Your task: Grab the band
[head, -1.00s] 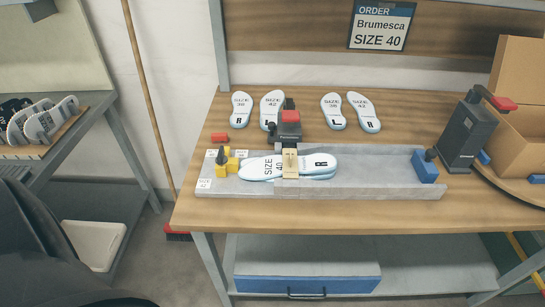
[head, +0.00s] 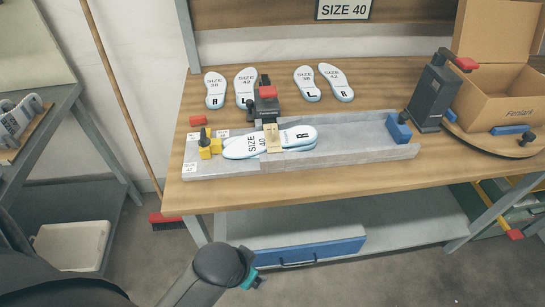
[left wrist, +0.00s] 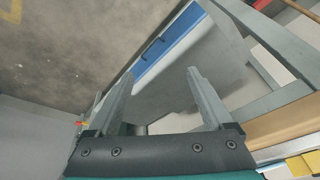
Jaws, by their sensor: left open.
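A tan band (head: 271,138) crosses the middle of the white size 40 insoles (head: 299,137), which lie overlapped in a grey tray (head: 345,155) on the workbench. I cannot tell whether the band goes right around them. A black device with a red top (head: 266,105) stands just behind the band. My left arm shows low in the head view, in front of the bench and well short of the band. My left gripper (left wrist: 160,74) is open and empty in the left wrist view, with the bench's lower shelf and blue drawer beyond its fingers. My right gripper is not in view.
A yellow block (head: 209,149) sits at the tray's left end and a blue block (head: 398,128) at its right. Loose insoles (head: 337,84) lie behind the tray. A black device (head: 434,95) and a cardboard box (head: 497,98) stand at right. The wooden bench's front edge (head: 300,182) is clear.

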